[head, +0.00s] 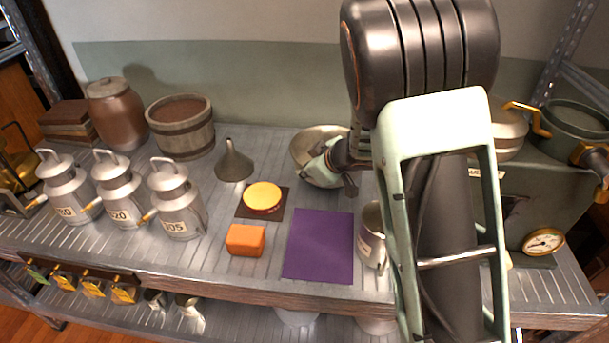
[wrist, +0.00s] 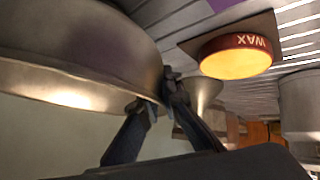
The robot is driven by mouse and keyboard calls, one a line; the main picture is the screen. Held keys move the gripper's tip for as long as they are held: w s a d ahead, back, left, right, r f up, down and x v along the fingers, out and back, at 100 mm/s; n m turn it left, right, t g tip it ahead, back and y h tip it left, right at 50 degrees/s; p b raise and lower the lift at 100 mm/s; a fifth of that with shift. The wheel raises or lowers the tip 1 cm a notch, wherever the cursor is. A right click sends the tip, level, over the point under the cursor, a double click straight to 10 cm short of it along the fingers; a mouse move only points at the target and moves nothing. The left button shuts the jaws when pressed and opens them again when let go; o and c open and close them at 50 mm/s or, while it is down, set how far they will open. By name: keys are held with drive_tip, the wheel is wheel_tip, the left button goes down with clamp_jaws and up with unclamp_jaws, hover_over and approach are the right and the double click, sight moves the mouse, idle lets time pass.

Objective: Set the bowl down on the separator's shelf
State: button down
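The metal bowl (head: 303,143) is at the back of the bench, left of my arm and partly hidden behind my gripper (head: 340,168). In the wrist view the bowl (wrist: 75,60) fills the upper left, and my gripper (wrist: 160,97) has its fingers closed at its rim. I cannot tell whether the bowl is clear of the bench. The separator appears to be the green machine (head: 545,208) at the right, with a brass crank, a gauge and a round metal vessel (head: 508,133). My arm hides its left part, and I cannot make out its shelf.
A yellow wax disc (head: 262,197) on a dark square, an orange block (head: 245,240), a purple mat (head: 320,245) and a metal mug (head: 371,238) lie in front. A funnel (head: 233,162), a wooden tub (head: 181,130) and milk cans (head: 178,203) stand left.

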drive_tip(key=shift+r, duration=0.15)
drive_tip(key=c, duration=2.5)
unclamp_jaws()
drive_tip(key=shift+f, duration=0.2)
drive_tip(key=shift+c, duration=0.2)
drive_tip(key=o, duration=0.4)
drive_tip(key=shift+r, duration=0.1)
drive_tip(key=shift+s+d+r, duration=0.1)
drive_tip(key=shift+r, duration=0.15)
drive_tip(key=shift+p+v, duration=2.2)
drive_tip(key=shift+v, duration=3.6)
